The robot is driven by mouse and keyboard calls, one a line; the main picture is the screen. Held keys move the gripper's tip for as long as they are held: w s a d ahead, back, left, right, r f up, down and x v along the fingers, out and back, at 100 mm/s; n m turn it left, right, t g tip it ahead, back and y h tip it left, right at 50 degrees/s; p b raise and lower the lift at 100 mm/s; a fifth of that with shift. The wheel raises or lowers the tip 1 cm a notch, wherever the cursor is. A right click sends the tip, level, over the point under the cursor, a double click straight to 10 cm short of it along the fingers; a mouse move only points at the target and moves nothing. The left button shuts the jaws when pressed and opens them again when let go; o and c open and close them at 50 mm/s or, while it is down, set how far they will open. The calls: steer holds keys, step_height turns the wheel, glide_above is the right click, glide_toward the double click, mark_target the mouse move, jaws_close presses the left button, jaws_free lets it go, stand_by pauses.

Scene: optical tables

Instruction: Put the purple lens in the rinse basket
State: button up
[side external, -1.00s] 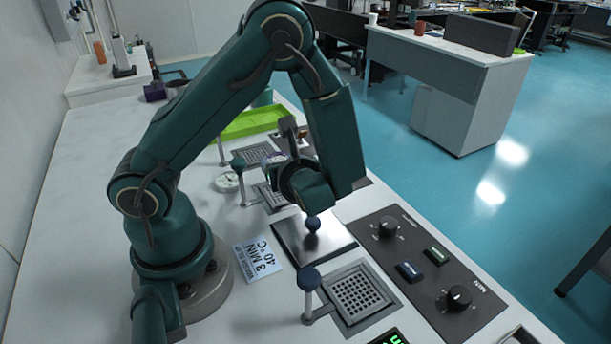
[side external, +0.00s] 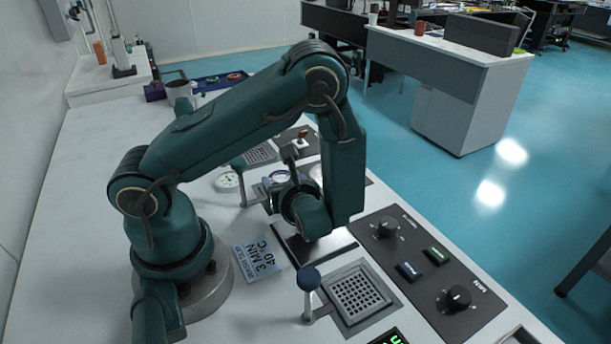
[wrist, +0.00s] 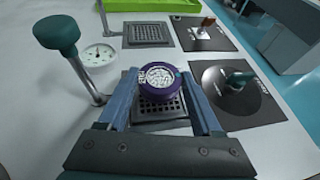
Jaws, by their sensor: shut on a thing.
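The purple lens (wrist: 161,79) is a short purple ring with a pale patterned top, held between the two blue fingers of my gripper (wrist: 160,85). In the side view the lens (side external: 279,177) shows beside my dark teal wrist. In the wrist view it overlaps a square perforated basket (wrist: 152,111), whose far part it hides. I cannot tell how high the lens is above that basket. A second perforated basket (wrist: 148,33) lies farther off, and another (side external: 358,296) is at the front in the side view. I cannot read which is the rinse basket.
A post with a teal knob (wrist: 57,34) stands left of the fingers, near a round dial (wrist: 100,54). A blue-knobbed post (side external: 308,281) and a control panel (side external: 430,265) are at the front.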

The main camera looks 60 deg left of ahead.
steer(key=shift+f, duration=0.45)
steer(key=o, duration=1.4)
